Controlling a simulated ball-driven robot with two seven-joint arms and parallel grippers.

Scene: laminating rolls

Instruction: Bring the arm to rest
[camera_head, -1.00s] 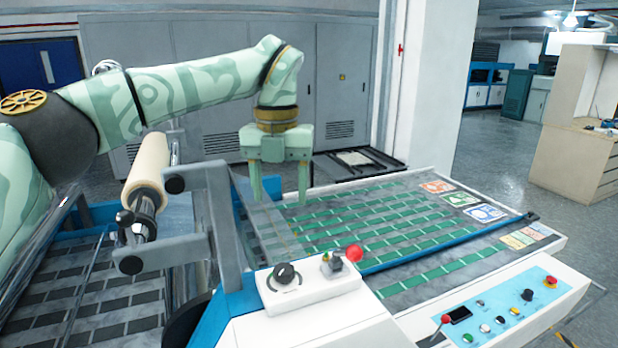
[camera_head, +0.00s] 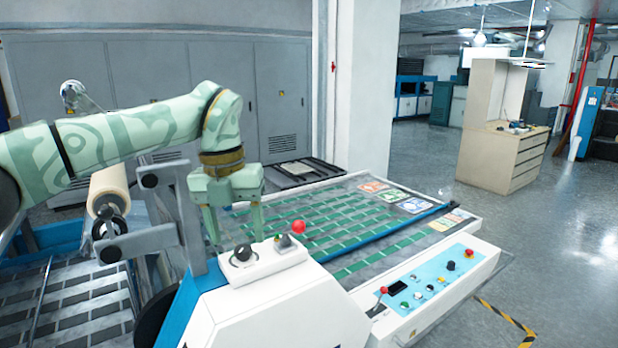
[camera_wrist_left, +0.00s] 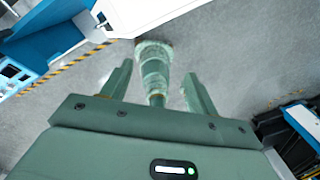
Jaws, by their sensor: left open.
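My left arm comes in from the left in the head view, with its gripper (camera_head: 232,222) pointing down. The gripper is beside the laminating machine's grey roll bracket, over or near the left end of the green-striped bed; its fingertips are partly hidden behind the machine's white housing. The two fingers are apart with nothing between them. In the left wrist view the open fingers (camera_wrist_left: 157,88) hang above the grey floor, with a pale green part, apparently of my own body, beyond them. My right gripper is not in view.
The laminating machine has a green-striped bed (camera_head: 345,230), a white housing (camera_head: 280,310) with knobs, and a control panel (camera_head: 432,288). A cream roll (camera_head: 108,190) sits on the left. Grey cabinets (camera_head: 280,95) stand behind. Open floor (camera_head: 560,235) lies to the right, with a wooden desk (camera_head: 505,150).

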